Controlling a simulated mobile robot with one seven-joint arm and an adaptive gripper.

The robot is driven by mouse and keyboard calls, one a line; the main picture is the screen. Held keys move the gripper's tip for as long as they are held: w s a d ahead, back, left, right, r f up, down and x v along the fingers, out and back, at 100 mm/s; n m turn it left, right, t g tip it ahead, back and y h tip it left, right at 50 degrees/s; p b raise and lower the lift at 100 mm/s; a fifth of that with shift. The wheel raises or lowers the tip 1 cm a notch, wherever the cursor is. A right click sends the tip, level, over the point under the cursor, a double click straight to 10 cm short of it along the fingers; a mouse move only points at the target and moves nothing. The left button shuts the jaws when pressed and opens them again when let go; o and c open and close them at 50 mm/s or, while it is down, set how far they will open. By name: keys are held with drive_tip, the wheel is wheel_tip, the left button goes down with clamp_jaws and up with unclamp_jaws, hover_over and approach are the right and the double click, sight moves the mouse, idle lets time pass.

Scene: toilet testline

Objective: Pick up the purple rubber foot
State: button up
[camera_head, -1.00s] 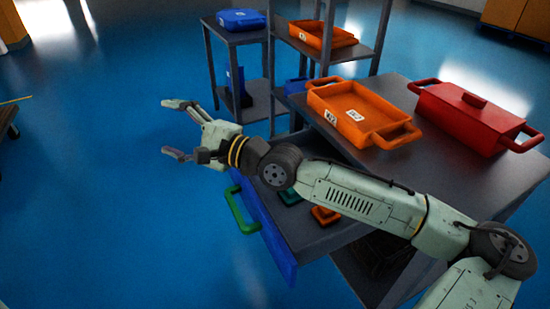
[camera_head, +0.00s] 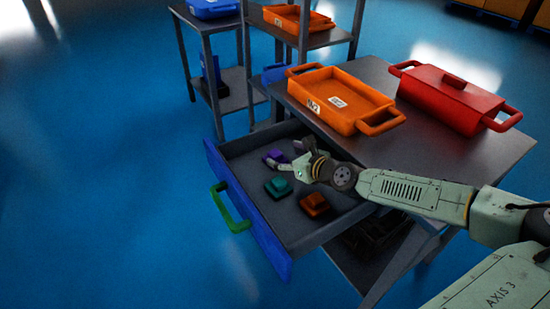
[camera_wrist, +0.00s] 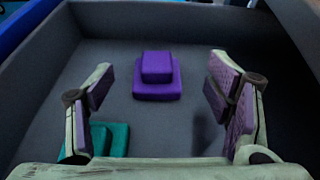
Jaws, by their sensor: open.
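The purple rubber foot (camera_wrist: 157,78), a small block on a wider base, sits on the grey floor of the open drawer (camera_head: 245,160). In the wrist view it lies ahead of my gripper (camera_wrist: 162,95), centred between the two open fingers and apart from them. In the head view the purple foot (camera_head: 275,156) is at the drawer's far part, by the fingertips of my gripper (camera_head: 287,160). My gripper is open and empty, low over the drawer.
An orange tray (camera_head: 340,97) and a red lidded box (camera_head: 455,98) stand on the tabletop.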

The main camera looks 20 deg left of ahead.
sight(274, 153)
drive_tip(key=x, duration=0.5)
drive_tip(key=shift+s+f+p, duration=0.1)
drive_tip(key=shift+s+p, duration=0.05)
drive_tip(key=shift+p, duration=0.25)
drive_tip(key=shift+c, duration=0.4)
drive_tip(key=c, duration=1.4)
drive_tip(key=shift+s+a, duration=0.1)
drive_tip(key=shift+s, duration=0.05)
drive_tip(key=shift+c, duration=0.3)
